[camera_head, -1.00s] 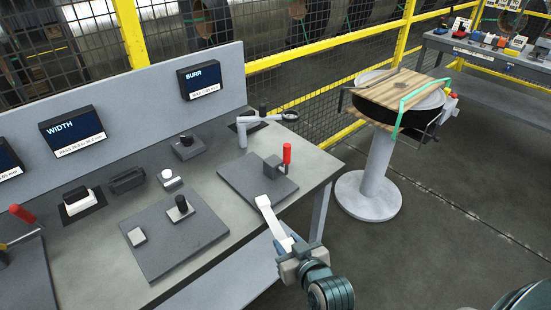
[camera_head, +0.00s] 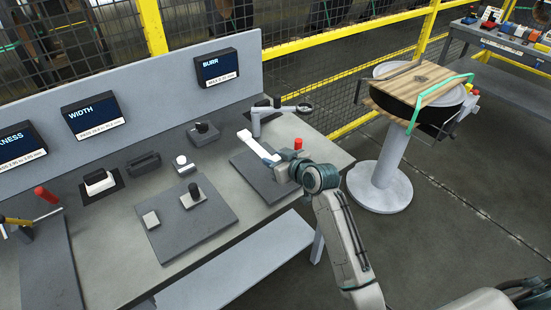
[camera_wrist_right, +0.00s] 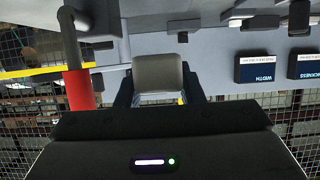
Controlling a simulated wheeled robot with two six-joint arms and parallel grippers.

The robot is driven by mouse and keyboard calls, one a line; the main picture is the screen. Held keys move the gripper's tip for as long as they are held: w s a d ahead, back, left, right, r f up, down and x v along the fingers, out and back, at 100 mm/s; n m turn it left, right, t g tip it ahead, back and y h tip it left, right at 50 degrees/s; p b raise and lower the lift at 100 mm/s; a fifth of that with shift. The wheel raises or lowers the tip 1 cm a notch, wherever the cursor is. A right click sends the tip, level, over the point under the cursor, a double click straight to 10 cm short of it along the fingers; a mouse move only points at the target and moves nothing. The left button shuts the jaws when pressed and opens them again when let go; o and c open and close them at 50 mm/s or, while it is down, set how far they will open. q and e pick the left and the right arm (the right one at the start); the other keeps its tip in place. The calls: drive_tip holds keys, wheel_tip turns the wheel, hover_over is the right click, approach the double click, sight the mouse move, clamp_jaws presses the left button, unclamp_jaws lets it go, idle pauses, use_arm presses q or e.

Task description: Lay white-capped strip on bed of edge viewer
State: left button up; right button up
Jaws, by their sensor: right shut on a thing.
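The white-capped strip (camera_head: 257,145) is a pale, narrow piece reaching up-left from my right gripper (camera_head: 283,168) in the head view. My right gripper is shut on its near end, over the dark plate (camera_head: 262,182) of the viewer station, close to the red-handled clamp (camera_head: 298,144). I cannot tell whether the strip touches the plate. In the right wrist view, a pale grey block-like end (camera_wrist_right: 158,73) sits between the fingers, and the red handle (camera_wrist_right: 78,88) stands close at the left. The magnifier arm (camera_head: 257,122) is just beyond the strip. My left gripper is not in view.
Left of the plate is another dark plate (camera_head: 187,225) with a small block and a black-knobbed piece. Display boxes (camera_head: 216,68) line the back panel. A round stand (camera_head: 384,170) with a wooden top is at the right, past the bench edge.

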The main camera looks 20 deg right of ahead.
sight(276, 185)
drive_tip(key=shift+r, duration=0.1)
drive_tip(key=shift+f+b, duration=2.25)
drive_tip(key=shift+f, duration=1.8)
drive_tip(key=shift+f, duration=0.2)
drive_tip(key=o, duration=1.1)
drive_tip(key=shift+o, duration=0.2)
drive_tip(key=shift+s, duration=0.1)
drive_tip(key=b+v, duration=0.2)
drive_tip(key=v, duration=0.8)
drive_tip(key=shift+s+r, duration=0.2)
drive_tip(key=shift+s, duration=0.1)
drive_tip(key=shift+d+f, duration=0.1)
drive_tip(key=shift+d, duration=0.05)
